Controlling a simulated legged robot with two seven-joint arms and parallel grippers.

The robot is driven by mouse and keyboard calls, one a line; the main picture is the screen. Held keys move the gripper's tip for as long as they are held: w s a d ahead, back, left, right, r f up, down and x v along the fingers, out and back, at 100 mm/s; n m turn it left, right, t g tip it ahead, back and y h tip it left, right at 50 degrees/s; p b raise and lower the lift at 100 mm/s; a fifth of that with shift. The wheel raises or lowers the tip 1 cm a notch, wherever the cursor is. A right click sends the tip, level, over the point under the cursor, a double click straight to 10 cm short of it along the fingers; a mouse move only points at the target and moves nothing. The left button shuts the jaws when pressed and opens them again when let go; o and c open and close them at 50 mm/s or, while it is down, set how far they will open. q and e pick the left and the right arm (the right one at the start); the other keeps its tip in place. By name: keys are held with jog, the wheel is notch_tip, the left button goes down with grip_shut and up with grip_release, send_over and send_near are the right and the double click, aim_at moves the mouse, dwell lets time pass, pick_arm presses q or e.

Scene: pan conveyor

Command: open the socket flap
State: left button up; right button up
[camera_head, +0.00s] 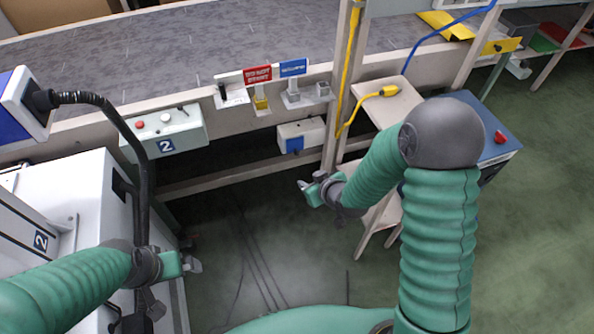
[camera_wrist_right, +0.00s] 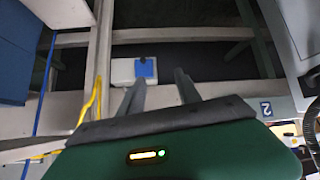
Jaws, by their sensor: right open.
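The socket is a white box (camera_head: 312,131) on the lower side of the conveyor frame, with a blue flap (camera_head: 295,145) on its front. The flap appears to lie flat against the box. In the right wrist view the blue flap (camera_wrist_right: 147,69) and white box (camera_wrist_right: 121,72) show beyond the fingers. My right gripper (camera_head: 303,186) is open and empty, below the socket in the head view and apart from it. In the right wrist view its fingers (camera_wrist_right: 160,88) are spread. My left gripper (camera_head: 192,255) is at lower left, far from the socket; its jaw gap is unclear.
A yellow plug and cable (camera_head: 386,92) lie on a small wooden shelf (camera_head: 400,105) right of a frame post. A control box marked 2 (camera_head: 185,125) hangs left of the socket. A white cabinet (camera_head: 75,185) with a black hose stands left. Floor between the arms is clear.

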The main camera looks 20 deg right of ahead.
jog(key=w+f+t+y+b, duration=0.1)
jog(key=w+f+t+b, duration=0.35)
jog(key=f+b, duration=0.7)
jog(key=m+t+h+b, duration=0.2)
jog(key=m+t+b, duration=0.15)
jog(key=b, duration=0.55)
send_near(298, 154)
jog(key=w, duration=0.8)
pick_arm(q)
jog(key=s+x, duration=0.2)
jog(key=x, duration=0.9)
jog(key=s+d+f+x, duration=0.1)
jog(key=s+x, duration=0.2)
jog(key=x, duration=0.9)
pick_arm(e)
jog(key=shift+w+f+n+t, duration=0.1)
jog(key=shift+f+n+t, duration=0.2)
jog(key=shift+f+n, duration=0.15)
jog(key=shift+c, duration=0.9)
pick_arm(q)
jog(key=shift+f, duration=0.15)
pick_arm(e)
jog(key=shift+a, duration=0.1)
grip_shut()
